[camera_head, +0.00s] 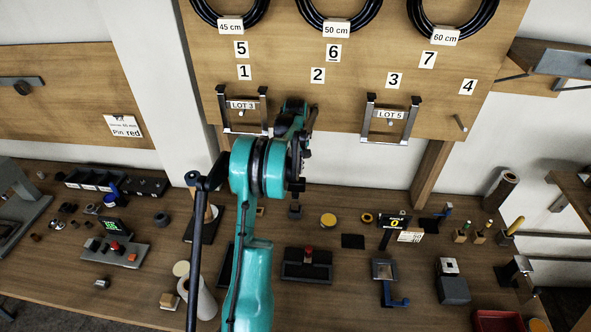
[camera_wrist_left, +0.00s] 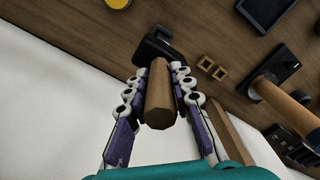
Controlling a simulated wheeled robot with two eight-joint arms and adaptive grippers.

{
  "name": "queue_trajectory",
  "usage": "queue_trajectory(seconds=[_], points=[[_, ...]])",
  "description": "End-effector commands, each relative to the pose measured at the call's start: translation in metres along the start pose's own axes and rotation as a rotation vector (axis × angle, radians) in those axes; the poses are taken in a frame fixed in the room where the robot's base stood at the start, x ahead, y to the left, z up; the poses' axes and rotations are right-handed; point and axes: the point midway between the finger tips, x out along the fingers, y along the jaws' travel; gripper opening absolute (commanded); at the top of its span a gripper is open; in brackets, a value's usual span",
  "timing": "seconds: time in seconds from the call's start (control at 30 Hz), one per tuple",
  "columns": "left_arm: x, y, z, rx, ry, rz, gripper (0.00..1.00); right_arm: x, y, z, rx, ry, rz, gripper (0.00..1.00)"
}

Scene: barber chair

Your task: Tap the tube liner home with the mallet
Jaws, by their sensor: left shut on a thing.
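My left gripper (camera_wrist_left: 160,75) is shut on the faceted wooden handle of the mallet (camera_wrist_left: 159,97) in the left wrist view. A dark head-like part (camera_wrist_left: 155,45) shows beyond the fingertips, above the brown bench. In the head view my teal left arm rises over the middle of the bench, and the gripper (camera_head: 297,184) is small and dark there, with the mallet mostly hidden. I cannot tell the tube liner for certain. An upright wooden cylinder (camera_wrist_left: 291,106) stands on a dark base at the right of the wrist view. My right gripper is not in view.
The bench holds a black tray with a red knob (camera_head: 308,262), a yellow disc (camera_head: 328,220), a white roll (camera_head: 199,298) and a red bin (camera_head: 498,321). A pegboard with LOT 3 (camera_head: 242,105) and LOT 5 (camera_head: 390,115) frames rises behind.

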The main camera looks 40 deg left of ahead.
Motion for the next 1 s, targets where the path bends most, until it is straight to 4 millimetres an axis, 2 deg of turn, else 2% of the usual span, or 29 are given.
queue_trajectory(seconds=[1.0], points=[[0.021,0.000,0.000,0.000,0.000,0.000,0.00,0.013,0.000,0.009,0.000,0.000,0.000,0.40]])
